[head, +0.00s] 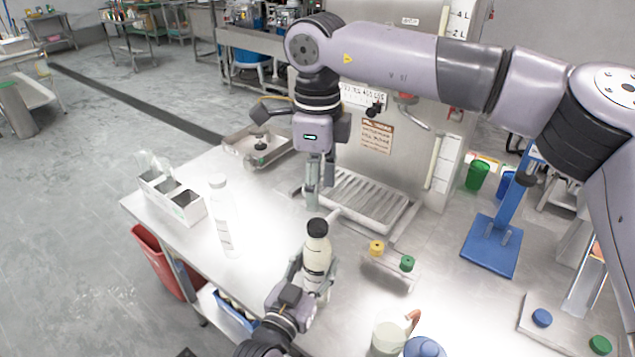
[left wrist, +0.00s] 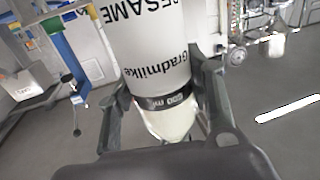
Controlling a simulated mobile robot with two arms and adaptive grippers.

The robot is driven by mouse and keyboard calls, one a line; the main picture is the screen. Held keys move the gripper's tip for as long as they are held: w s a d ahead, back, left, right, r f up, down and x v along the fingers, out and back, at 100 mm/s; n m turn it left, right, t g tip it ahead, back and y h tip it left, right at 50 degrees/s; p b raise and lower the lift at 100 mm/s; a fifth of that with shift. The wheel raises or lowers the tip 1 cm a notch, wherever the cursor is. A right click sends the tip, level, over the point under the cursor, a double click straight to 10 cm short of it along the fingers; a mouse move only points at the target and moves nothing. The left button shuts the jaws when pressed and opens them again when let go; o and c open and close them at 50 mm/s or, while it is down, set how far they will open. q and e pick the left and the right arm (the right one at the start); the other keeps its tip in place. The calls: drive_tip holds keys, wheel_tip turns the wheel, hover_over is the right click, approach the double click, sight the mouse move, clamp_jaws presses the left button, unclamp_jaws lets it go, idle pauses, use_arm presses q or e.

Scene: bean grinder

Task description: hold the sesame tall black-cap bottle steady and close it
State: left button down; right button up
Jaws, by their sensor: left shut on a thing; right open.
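The sesame bottle (head: 316,257) is pale with a black cap (head: 317,227) on its top. It stands about upright at the front middle of the table. My left gripper (head: 316,281) is shut on its lower body. In the left wrist view, the fingers (left wrist: 165,103) flank the bottle (left wrist: 152,45), and the word "SESAME" shows upside down. The cap is out of that view. My right gripper (head: 320,196) points down just above and behind the cap, apart from it, open and empty. Its fingers look close together from this side. I cannot tell how tightly the cap sits.
A clear bottle (head: 223,220) and a white divided box (head: 187,209) stand at the left. A metal drip tray (head: 365,200) lies behind. A small rack with a yellow cap (head: 376,247) and a green cap (head: 407,263) is at the right. A pale cup (head: 388,338) stands in front.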

sight(318, 224)
drive_tip(key=shift+f, duration=0.1)
drive_tip(key=shift+f, duration=3.9)
drive_tip(key=shift+c, duration=0.3)
clamp_jaws()
drive_tip(key=shift+o, duration=1)
unclamp_jaws()
